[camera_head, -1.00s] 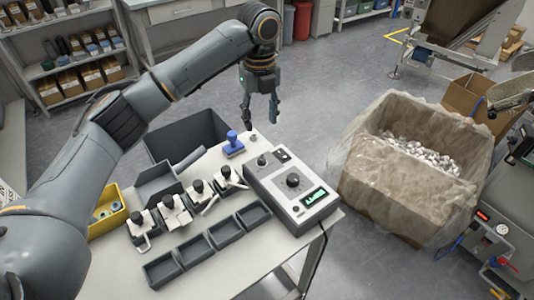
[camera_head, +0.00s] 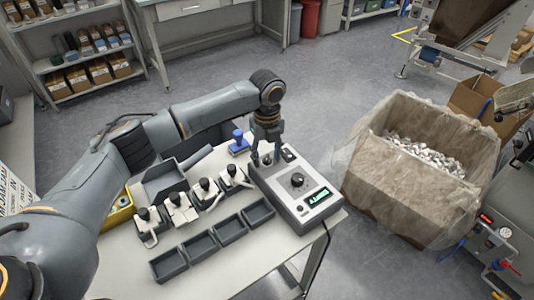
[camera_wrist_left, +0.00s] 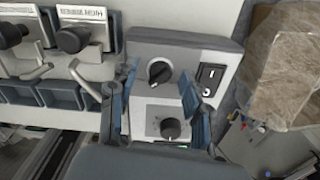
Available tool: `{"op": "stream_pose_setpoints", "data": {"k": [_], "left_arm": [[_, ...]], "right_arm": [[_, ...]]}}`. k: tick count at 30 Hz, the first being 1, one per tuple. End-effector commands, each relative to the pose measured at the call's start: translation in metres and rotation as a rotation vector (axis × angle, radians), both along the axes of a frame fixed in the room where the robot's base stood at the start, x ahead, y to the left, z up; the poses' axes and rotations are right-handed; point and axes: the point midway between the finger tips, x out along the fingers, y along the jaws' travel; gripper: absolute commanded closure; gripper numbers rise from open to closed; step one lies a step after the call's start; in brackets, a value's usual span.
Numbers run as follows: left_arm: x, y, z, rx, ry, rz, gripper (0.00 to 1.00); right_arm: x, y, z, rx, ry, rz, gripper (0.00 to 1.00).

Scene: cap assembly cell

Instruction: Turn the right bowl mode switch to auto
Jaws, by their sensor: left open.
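A grey control box (camera_head: 312,208) sits at the table's right end. In the left wrist view, a black rotary selector (camera_wrist_left: 159,72) with a white pointer line is on the box's far left; I take it for the mode switch. Its line points down-left in that view. My left gripper (camera_head: 266,162) points down over this end of the box and partly hides the selector in the head view. In the wrist view the gripper (camera_wrist_left: 158,95) is open and empty, fingers on either side of the selector; contact cannot be told. My right gripper is not in view.
Beside the selector is a black rocker switch (camera_wrist_left: 210,78); nearer is a round dial (camera_wrist_left: 171,128) and a lit display (camera_head: 318,195). A blue-handled stamp (camera_head: 239,142), levered fixtures and grey trays (camera_head: 199,246) stand left of the box. A lined carton (camera_head: 400,190) stands right.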

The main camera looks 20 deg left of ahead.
Motion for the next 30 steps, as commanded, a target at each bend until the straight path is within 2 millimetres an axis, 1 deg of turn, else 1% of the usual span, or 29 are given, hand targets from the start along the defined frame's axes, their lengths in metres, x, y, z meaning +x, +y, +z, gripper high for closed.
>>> {"op": "stream_pose_setpoints", "data": {"k": [4,5,6,11,12,17,22,26,30], "left_arm": [[0.000,0.000,0.000,0.000,0.000,0.000,0.52],[0.000,0.000,0.000,0.000,0.000,-0.001,0.56],[0.000,0.000,0.000,0.000,0.000,-0.001,0.64],[0.000,0.000,0.000,0.000,0.000,-0.001,0.96],[0.000,0.000,0.000,0.000,0.000,-0.001,1.00],[0.000,0.000,0.001,0.000,0.001,0.003,1.00],[0.000,0.000,0.003,-0.001,0.002,0.035,1.00],[-0.001,-0.001,0.004,0.000,0.004,0.094,1.00],[-0.001,-0.001,0.006,0.000,0.005,0.192,1.00]], "right_arm": [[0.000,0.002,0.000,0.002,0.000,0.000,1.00],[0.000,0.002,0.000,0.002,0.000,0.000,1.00],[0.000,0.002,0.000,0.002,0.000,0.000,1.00],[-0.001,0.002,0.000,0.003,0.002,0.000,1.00],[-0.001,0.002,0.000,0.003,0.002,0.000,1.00],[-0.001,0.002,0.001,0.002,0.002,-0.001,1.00],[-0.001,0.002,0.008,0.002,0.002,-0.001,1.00],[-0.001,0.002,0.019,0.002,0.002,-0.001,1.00],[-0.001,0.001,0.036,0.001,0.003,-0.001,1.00]]}}
